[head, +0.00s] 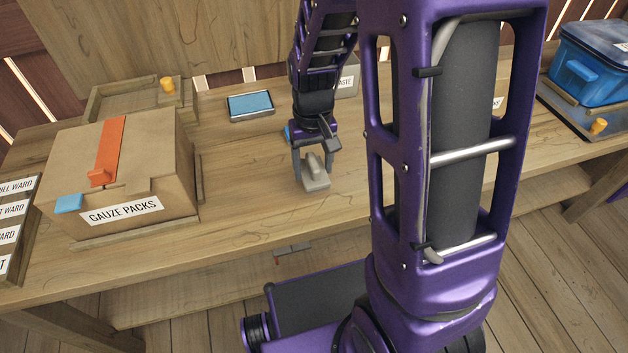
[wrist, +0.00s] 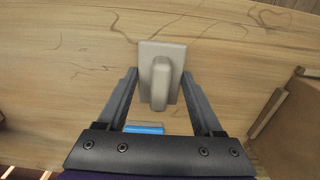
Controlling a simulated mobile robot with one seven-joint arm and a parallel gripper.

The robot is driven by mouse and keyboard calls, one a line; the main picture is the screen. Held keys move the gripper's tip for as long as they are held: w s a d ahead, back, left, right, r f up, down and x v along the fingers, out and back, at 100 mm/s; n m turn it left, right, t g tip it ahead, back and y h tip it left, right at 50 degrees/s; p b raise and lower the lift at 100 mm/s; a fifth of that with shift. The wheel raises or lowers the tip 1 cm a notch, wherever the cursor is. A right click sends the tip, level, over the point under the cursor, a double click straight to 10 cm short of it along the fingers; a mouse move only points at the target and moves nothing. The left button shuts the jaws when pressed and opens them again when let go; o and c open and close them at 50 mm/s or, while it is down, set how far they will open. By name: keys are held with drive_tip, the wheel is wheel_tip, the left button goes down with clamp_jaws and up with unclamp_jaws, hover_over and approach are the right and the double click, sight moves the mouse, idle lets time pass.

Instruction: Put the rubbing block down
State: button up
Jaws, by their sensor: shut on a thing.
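The rubbing block (head: 316,181) is a small grey-beige block with a raised handle along its top. It is at the middle of the wooden bench, near the front edge. My gripper (head: 312,172) points down over it, with a finger on each side. In the wrist view the block (wrist: 161,75) lies between the two fingertips of my gripper (wrist: 158,88), which are shut on it. The block is level and at or close to the bench top. I cannot tell whether its underside touches the wood.
A cardboard box labelled GAUZE PACKS (head: 125,180) stands to the left on the bench (head: 240,215). A blue-topped tray (head: 250,106) lies behind my gripper. A blue lidded bin (head: 590,72) stands at the far right. Bare wood lies between the box and the block.

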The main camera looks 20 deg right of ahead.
sight(313, 179)
drive_tip(key=shift+f+b, duration=0.4)
drive_tip(key=shift+f, duration=1.6)
drive_tip(key=shift+f, duration=0.1)
drive_tip(key=o, duration=1.3)
wheel_tip(313, 179, up, 12)
drive_tip(key=p, duration=0.2)
drive_tip(key=shift+p, duration=0.35)
